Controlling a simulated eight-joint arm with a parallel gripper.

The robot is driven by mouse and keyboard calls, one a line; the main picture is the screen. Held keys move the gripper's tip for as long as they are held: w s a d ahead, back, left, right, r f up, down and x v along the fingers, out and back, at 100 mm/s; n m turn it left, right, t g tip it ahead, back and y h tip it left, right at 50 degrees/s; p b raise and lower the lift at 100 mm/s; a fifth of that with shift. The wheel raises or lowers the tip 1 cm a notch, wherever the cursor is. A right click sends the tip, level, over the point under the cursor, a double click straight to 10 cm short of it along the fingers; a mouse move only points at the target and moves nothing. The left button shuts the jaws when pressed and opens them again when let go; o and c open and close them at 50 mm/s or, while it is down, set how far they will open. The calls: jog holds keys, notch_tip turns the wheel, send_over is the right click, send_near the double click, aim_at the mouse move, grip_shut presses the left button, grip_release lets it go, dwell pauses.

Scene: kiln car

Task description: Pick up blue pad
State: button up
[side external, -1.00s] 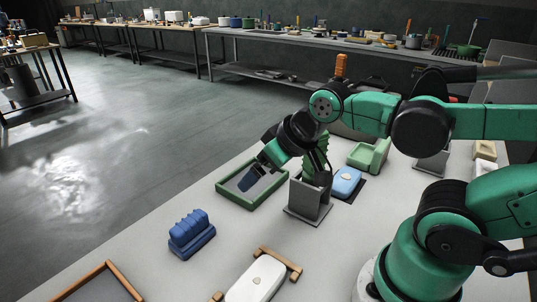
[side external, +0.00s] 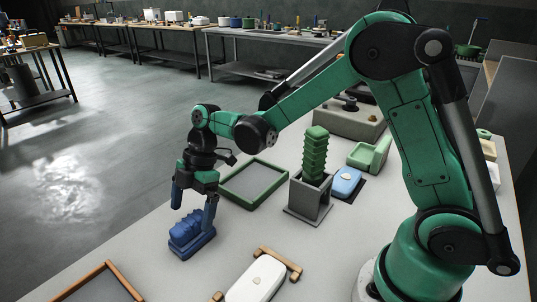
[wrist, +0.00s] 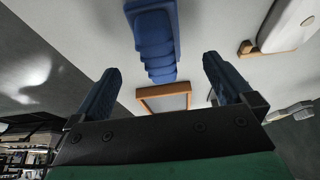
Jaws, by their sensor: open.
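A dark blue ridged block (side external: 190,230) on a flat blue base stands on the pale table at the left. My gripper (side external: 193,206) is open and empty, pointing down just above this block, with one blue finger at each side of its top. In the wrist view the dark blue block (wrist: 153,38) shows beyond and between the spread fingers (wrist: 161,66). A light blue pad-like piece (side external: 345,180) with a small pale spot lies on a dark mat right of centre, away from my gripper.
A green ridged block (side external: 315,158) stands upright in a grey holder (side external: 308,204). A green-framed tray (side external: 256,184) lies behind my gripper. A white lidded piece (side external: 257,282) with wooden bars is in front; a wooden frame (side external: 115,276) is front left. A light green piece (side external: 369,155) sits farther back.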

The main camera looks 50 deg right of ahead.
aim_at(189, 220)
jog(key=shift+x, duration=2.8)
jog(key=shift+c, duration=0.2)
grip_shut()
notch_tip(189, 220, up, 20)
